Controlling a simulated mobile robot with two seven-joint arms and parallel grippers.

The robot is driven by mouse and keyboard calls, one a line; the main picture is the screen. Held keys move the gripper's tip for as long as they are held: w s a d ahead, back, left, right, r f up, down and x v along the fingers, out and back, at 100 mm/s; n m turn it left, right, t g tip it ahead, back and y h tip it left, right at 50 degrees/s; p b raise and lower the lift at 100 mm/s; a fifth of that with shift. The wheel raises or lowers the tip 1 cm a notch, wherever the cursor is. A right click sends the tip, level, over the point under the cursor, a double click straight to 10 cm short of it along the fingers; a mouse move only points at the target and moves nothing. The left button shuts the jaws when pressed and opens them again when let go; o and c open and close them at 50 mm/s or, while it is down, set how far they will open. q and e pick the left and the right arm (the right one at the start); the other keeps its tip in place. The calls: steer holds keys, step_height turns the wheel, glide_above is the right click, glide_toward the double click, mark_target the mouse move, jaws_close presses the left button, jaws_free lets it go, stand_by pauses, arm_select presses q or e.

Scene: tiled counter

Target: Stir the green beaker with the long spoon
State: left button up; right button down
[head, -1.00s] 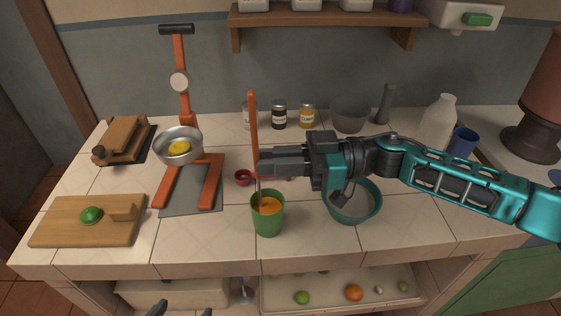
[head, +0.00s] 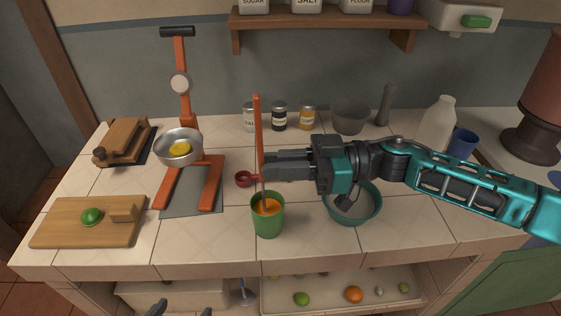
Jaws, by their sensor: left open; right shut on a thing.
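The green beaker (head: 267,222) stands upright on the tiled counter and holds orange contents. The long spoon (head: 259,125) has an orange handle that stands nearly upright, and its dark lower shaft goes down into the beaker. Its lower end is hidden in the contents. My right gripper (head: 270,168), coming in from the right, is shut on the spoon just above the beaker's rim. My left gripper (head: 173,309) shows only as dark fingertips at the bottom edge, open and empty, in front of the counter.
A teal bowl (head: 352,212) stands right of the beaker under my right arm. A cutting board (head: 62,236) and an orange stand with a metal pan (head: 180,160) are to the left. Several jars line the back.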

step_height(320, 180, up, 10)
steer(key=shift+f, duration=0.25)
stand_by(1.0)
stand_by(0.6)
